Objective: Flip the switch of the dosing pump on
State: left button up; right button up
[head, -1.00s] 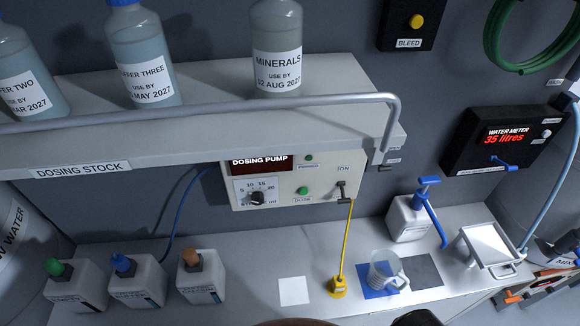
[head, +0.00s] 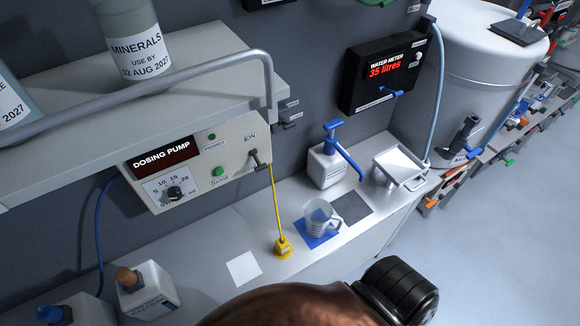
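The dosing pump (head: 200,160) is a pale box with a dark display, mounted on the wall under the shelf. Its switch (head: 258,160) is a small lever at the right end of the front, below the ON label. Whether the lever is up or down is too small to tell. The green lamp above the POWER label looks dim. A green button (head: 218,171) and a black dial (head: 174,193) are to the left of the switch. Neither gripper shows. A brown rounded part and a black ridged part, likely of my own arm, show at the bottom edge.
A yellow cord runs from beside the switch to a yellow block (head: 283,248) on the bench. A clear jug (head: 321,219) stands on a blue square. A pump bottle (head: 328,168) and a tray (head: 402,164) stand farther right. The shelf rail (head: 190,72) overhangs the pump's upper front.

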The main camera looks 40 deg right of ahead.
aim_at(260, 168)
jog(key=z, duration=1.05)
jog(key=k, duration=0.5)
jog(key=z, duration=1.15)
jog(key=k, duration=0.8)
jog(key=u, duration=1.25)
jog(key=i, duration=0.5)
jog(key=z, duration=0.05)
